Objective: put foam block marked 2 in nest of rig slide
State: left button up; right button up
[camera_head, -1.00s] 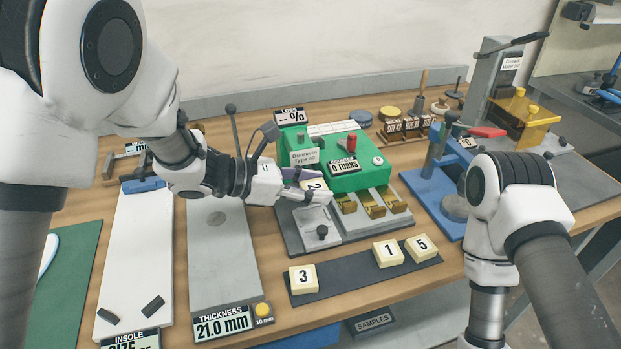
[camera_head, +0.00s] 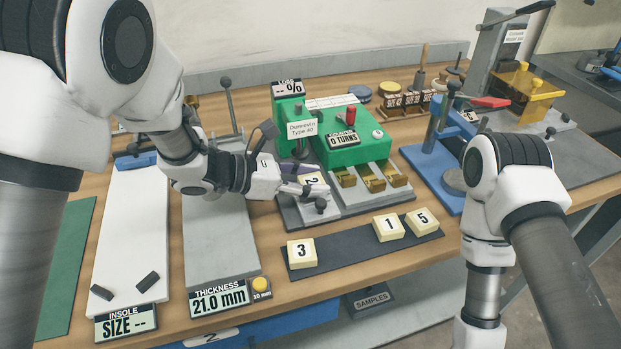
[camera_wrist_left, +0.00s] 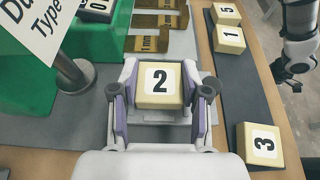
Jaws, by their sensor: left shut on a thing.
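The foam block marked 2 (camera_head: 312,179) is pale yellow with a white number label. My left gripper (camera_wrist_left: 160,95) is shut on it, with purple-lined fingers on its left and right sides in the wrist view. The block also shows in the wrist view (camera_wrist_left: 160,82).
Blocks marked 3 (camera_head: 301,253), 1 (camera_head: 388,227) and 5 (camera_head: 422,220) stand on a dark strip (camera_head: 345,248) in front of the rig. Brass stops (camera_head: 371,180) sit right of the held block. A sign post (camera_wrist_left: 74,75) stands close left of my gripper.

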pick_arm(q)
jog(key=shift+f+b, duration=0.35)
jog(key=shift+b, duration=0.1)
jog(key=o, duration=0.9)
jog(key=shift+o, duration=0.2)
jog(key=shift+a, duration=0.1)
jog(key=v, duration=1.1)
jog(key=shift+s+a+r, duration=0.1)
jog(key=shift+a+r, duration=0.05)
jog(key=shift+r, duration=0.05)
jog(key=shift+s+a, duration=0.1)
jog(key=shift+a, duration=0.1)
